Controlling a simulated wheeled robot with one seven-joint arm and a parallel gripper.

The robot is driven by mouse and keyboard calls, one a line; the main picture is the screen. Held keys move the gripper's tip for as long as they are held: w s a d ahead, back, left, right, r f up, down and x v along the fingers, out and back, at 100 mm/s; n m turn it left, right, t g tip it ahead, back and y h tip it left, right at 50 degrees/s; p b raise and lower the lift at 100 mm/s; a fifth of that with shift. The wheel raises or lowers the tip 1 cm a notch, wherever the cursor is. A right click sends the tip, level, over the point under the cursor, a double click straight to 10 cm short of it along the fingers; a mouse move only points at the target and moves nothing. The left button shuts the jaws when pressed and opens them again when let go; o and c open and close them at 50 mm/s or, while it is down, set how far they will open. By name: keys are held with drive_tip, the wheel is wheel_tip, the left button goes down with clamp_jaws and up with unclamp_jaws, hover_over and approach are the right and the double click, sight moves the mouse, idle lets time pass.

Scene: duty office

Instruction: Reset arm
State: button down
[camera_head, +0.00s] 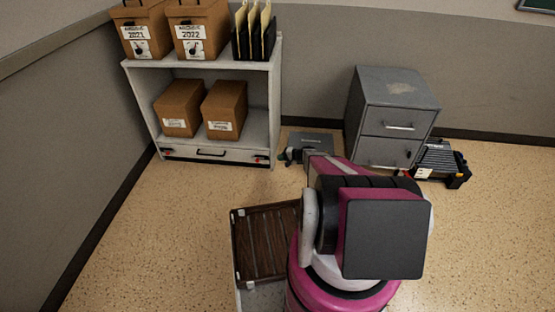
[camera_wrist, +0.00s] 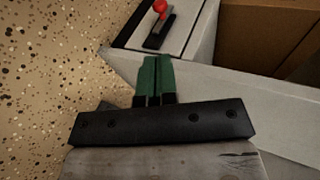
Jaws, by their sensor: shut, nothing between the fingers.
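My gripper (camera_head: 285,156) shows at the end of my pink and grey arm in the head view, low in front of the white shelf unit's right side. In the wrist view the two green fingers of my gripper (camera_wrist: 155,75) are pressed together with nothing between them. Beyond the fingertips there is a black latch (camera_wrist: 158,32) with a red knob (camera_wrist: 160,7) on a pale surface. The fingertips look apart from the latch, though the distance is hard to judge. My arm hides part of the floor behind it.
The white shelf unit (camera_head: 140,95) holds brown boxes (camera_head: 180,108) and has a low drawer (camera_head: 212,153). A grey filing cabinet (camera_head: 396,98) and a dark device (camera_head: 443,163) stand to the right. A brown slatted surface (camera_head: 262,243) lies left of my arm. Floor is open at left.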

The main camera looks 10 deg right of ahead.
idle(0.4)
drive_tip(key=s+a+r+n+g+h, duration=0.2)
drive_tip(key=s+a+r, duration=0.2)
drive_tip(key=s+r, duration=0.4)
drive_tip(key=s+a+r+n+g+h, duration=0.1)
drive_tip(key=s+a+r+n+g, duration=0.15)
drive_tip(key=s+r, duration=0.55)
drive_tip(key=s+r+n+g+h, duration=0.1)
drive_tip(key=s+r+h, duration=0.7)
drive_tip(key=s+r, duration=1)
wheel_tip(320, 180, up, 3)
drive_tip(key=shift+d+r+g, duration=0.1)
drive_tip(key=shift+d+g, duration=0.1)
drive_tip(key=shift+g, duration=0.15)
drive_tip(key=shift+s, duration=0.1)
